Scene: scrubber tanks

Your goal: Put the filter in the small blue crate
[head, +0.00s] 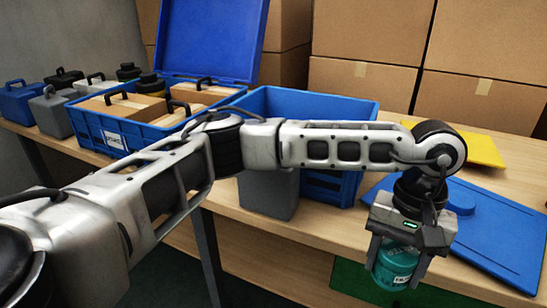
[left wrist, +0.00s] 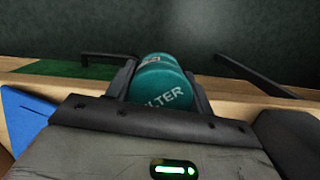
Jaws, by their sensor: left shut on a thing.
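My left gripper (head: 398,278) is shut on the filter (head: 394,264), a teal cylinder with white lettering. The filter also shows between the fingers in the left wrist view (left wrist: 166,92), with "ILTER" readable on its side. It is held at the front edge of the table, right of the crates. A blue open crate (head: 335,104) stands on the table at the middle, behind my left arm. The arm hides much of its front, and its inside shows only in part. My right gripper is not in view.
A larger lidded blue crate (head: 88,122) at left holds cardboard boxes. A grey container (head: 268,192) stands before the middle crate. A blue panel (head: 490,235) and a yellow sheet (head: 482,150) lie at right. Several small canisters stand far left; cardboard boxes (head: 370,88) line the back.

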